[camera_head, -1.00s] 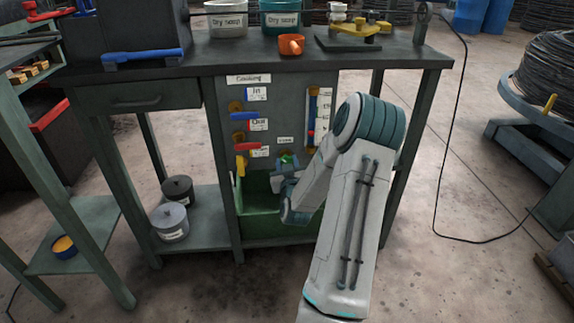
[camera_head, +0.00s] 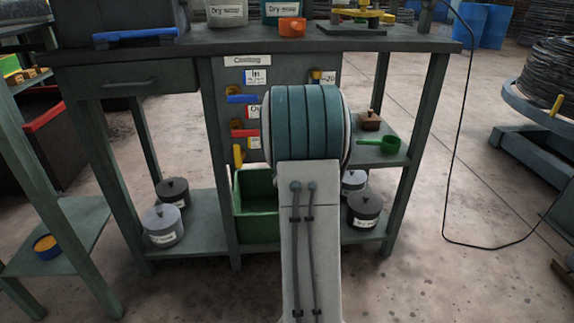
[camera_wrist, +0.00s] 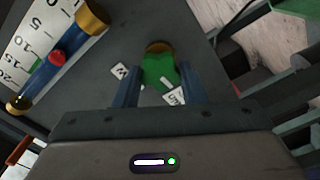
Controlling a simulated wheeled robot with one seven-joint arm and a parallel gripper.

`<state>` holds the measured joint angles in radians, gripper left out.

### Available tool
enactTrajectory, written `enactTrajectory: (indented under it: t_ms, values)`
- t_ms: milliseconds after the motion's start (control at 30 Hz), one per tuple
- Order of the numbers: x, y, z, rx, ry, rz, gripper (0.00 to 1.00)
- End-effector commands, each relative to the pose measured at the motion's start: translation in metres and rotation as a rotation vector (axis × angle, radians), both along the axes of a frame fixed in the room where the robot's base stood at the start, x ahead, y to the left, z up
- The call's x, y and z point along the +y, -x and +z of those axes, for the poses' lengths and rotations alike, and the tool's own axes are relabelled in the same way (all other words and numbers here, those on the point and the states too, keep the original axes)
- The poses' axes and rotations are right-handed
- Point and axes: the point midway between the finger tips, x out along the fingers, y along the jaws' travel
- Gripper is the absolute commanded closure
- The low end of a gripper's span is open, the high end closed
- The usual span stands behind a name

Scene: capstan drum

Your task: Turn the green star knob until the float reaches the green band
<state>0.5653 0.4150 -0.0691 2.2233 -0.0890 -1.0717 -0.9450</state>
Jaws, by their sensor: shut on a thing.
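The green star knob (camera_wrist: 160,70) is in the wrist view, on a brass base on the grey panel. My gripper (camera_wrist: 158,88) is shut on it, with one blue finger on each side. The gauge at upper left has a blue tube (camera_wrist: 42,75) with brass ends and a numbered white scale (camera_wrist: 22,38). A red float (camera_wrist: 57,57) sits partway along the tube. A small green patch (camera_wrist: 38,63) shows beside the tube near the float. I cannot tell whether they are level. My arm hides knob, gripper and most of the gauge in the head view.
Blue (camera_head: 242,99), red (camera_head: 244,132) and yellow (camera_head: 239,154) handles stick out of the panel left of my arm. A green bin (camera_head: 256,207) is below. Lidded pots (camera_head: 163,224) stand on the lower shelf. A green scoop (camera_head: 390,145) lies at right.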

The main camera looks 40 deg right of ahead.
Motion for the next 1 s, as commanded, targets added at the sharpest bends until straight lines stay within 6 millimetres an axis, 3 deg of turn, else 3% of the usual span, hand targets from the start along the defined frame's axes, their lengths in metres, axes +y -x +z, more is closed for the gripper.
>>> enactTrajectory:
  t_ms: [600, 1000]
  values:
    - [0.0011, -0.0007, -0.0028, 0.306, 0.494, 0.001, 0.85]
    - [0.0006, -0.0004, -0.0038, 0.449, 0.727, 0.001, 0.85]
